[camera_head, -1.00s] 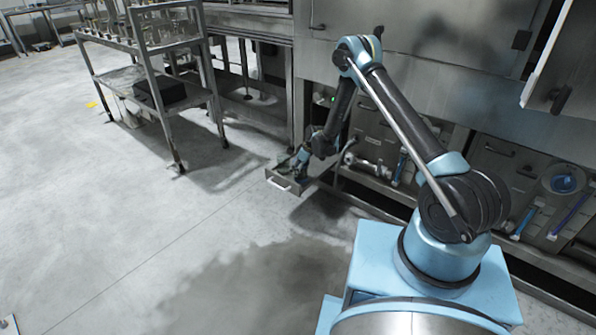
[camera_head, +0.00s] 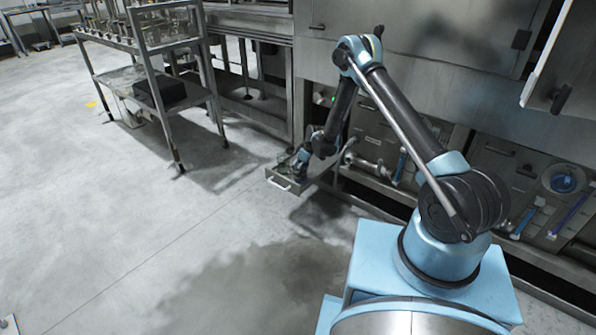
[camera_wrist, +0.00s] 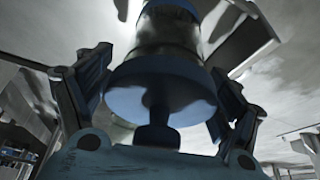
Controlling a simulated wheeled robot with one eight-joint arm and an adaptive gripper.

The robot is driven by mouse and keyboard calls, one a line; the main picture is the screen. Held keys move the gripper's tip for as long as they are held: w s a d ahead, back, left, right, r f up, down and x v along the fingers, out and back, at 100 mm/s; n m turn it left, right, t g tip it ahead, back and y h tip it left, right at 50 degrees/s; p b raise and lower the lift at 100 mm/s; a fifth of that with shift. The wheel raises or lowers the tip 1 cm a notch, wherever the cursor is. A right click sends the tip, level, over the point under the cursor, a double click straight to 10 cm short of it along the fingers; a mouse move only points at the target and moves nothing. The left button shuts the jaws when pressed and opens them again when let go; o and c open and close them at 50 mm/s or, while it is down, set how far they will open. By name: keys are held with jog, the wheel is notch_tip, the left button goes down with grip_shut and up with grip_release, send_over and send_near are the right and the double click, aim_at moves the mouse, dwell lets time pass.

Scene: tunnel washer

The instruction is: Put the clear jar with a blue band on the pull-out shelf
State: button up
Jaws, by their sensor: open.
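The pull-out shelf (camera_head: 283,184) is a small metal drawer-like tray with a front handle, sticking out low from the machine front. My gripper (camera_head: 294,165) is low over this shelf, and its fingers are too small there to make out. In the wrist view my gripper (camera_wrist: 163,78) is open, with a finger on each side of the jar (camera_wrist: 168,42). The jar has a clear, shiny body, a dark blue band at the top of the picture and a broad blue round end facing the camera. Whether the jar rests on the shelf is hidden.
A metal cart (camera_head: 160,108) with a black box (camera_head: 162,92) and glassware on top stands at the left. The machine's lower bay (camera_head: 375,160) holds pipes and fittings to the right of the shelf. The floor (camera_head: 130,240) in front is clear.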

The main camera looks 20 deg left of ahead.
jog(key=v, duration=1.1)
jog(key=shift+r, duration=0.25)
jog(key=shift+d, duration=0.1)
jog(key=s+d+r+m+h, duration=0.1)
jog(key=s+d+r+m, duration=0.15)
jog(key=d+r, duration=0.9)
jog(key=s+d+r+m, duration=0.1)
jog(key=d+r+m, duration=0.2)
jog(key=d+r, duration=0.85)
jog(key=s+d+r+m+t+h, duration=0.1)
jog(key=s+d+r+m, duration=0.3)
jog(key=s+d+r, duration=0.8)
jog(key=s+d+f+m, duration=0.1)
jog(key=s+d, duration=0.3)
jog(key=s, duration=0.4)
jog(key=s+d+f+m+h, duration=0.1)
jog(key=s+d+f+m, duration=0.1)
jog(key=s+d, duration=0.3)
jog(key=s+d+f+m+h, duration=0.1)
jog(key=s+d+m, duration=0.2)
jog(key=s, duration=0.9)
jog(key=shift+s+d+f, duration=0.4)
jog(key=shift+d, duration=0.75)
